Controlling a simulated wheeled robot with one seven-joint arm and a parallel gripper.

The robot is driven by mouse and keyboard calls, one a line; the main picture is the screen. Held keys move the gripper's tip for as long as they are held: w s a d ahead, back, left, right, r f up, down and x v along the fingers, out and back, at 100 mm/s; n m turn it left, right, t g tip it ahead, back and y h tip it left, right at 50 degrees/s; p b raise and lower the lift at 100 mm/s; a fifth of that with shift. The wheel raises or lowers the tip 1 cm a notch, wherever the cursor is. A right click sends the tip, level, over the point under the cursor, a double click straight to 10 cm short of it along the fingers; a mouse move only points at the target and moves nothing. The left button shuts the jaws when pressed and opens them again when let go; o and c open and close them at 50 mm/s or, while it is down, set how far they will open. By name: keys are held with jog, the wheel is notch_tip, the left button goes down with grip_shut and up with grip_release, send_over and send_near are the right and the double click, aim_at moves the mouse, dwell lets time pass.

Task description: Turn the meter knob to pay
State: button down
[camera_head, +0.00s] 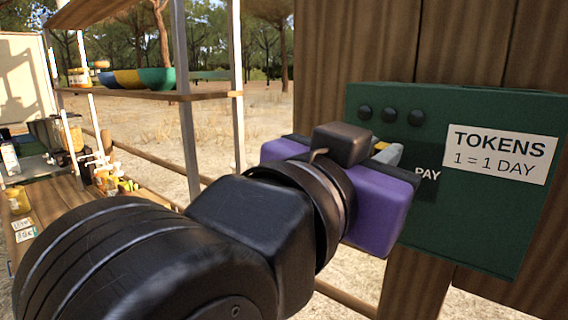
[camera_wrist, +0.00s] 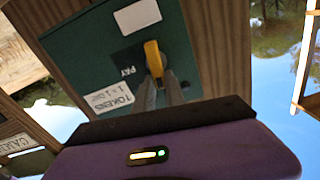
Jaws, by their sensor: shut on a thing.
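The green meter box (camera_head: 470,225) is mounted on a wooden post at the right in the head view. It has a white "TOKENS 1 = 1 DAY" label (camera_head: 499,154) and a "PAY" marking (camera_head: 427,174). In the wrist view the box (camera_wrist: 88,50) is tilted and its yellow knob (camera_wrist: 152,56) stands at the box's lower right part. My gripper (camera_wrist: 158,80) is shut on the knob's near end with its two grey fingers. In the head view my gripper (camera_head: 390,155) covers most of the knob.
Metal uprights (camera_head: 187,110) stand between that shelf and my arm.

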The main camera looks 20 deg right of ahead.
jog(key=m+b, duration=0.4)
jog(key=s+f+m+b, duration=0.1)
jog(key=m+b, duration=0.3)
jog(key=b, duration=0.1)
jog(key=d+f+m+b, duration=0.1)
jog(key=m+b, duration=0.3)
jog(key=b, duration=0.1)
jog(key=shift+s+m, duration=0.3)
jog(key=shift+s, duration=0.05)
jog(key=shift+d+f+m+b, duration=0.1)
jog(key=shift+f+m+b, duration=0.05)
jog(key=shift+m+b, duration=0.65)
jog(key=shift+f+m+b, duration=0.15)
jog(key=shift+m+b, duration=0.35)
jog(key=shift+m, duration=0.6)
jog(key=c, duration=1.4)
grip_release()
